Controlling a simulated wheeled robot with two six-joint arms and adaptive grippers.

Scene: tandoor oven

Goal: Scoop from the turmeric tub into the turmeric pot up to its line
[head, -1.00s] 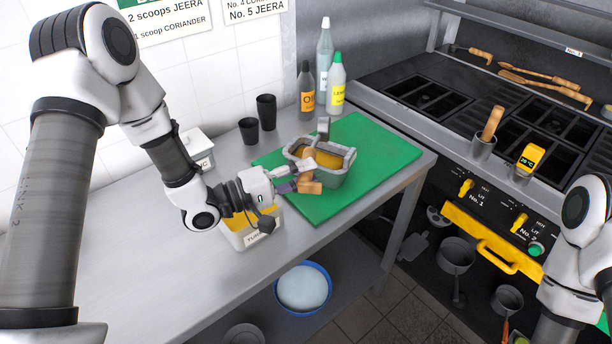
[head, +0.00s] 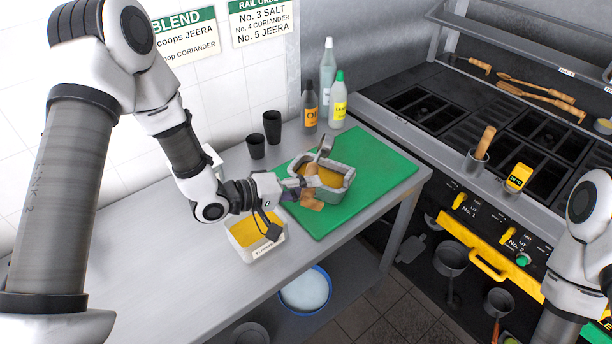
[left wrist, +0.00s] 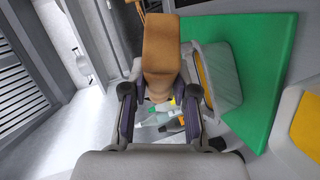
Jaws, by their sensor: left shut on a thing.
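My left gripper (head: 298,186) is shut on the brown wooden handle (head: 312,201) of a scoop; the handle also fills the middle of the left wrist view (left wrist: 160,62). The scoop's grey metal end (head: 325,147) shows tilted at the far rim of a grey rectangular tub (head: 338,193). The tub holds yellow powder and stands on a green board. Whether the scoop holds powder is hidden. A white, labelled, open container (head: 265,252) with yellow powder stands below my left wrist, beside the board; its fill line cannot be made out. My right gripper is outside the view.
The green board (head: 385,165) lies on a steel table. Two dark cups (head: 272,126) and several bottles (head: 338,104) stand behind it. A holder with a wooden-handled tool (head: 478,160) stands on the range at right. A blue-rimmed bowl (head: 304,290) is below the table.

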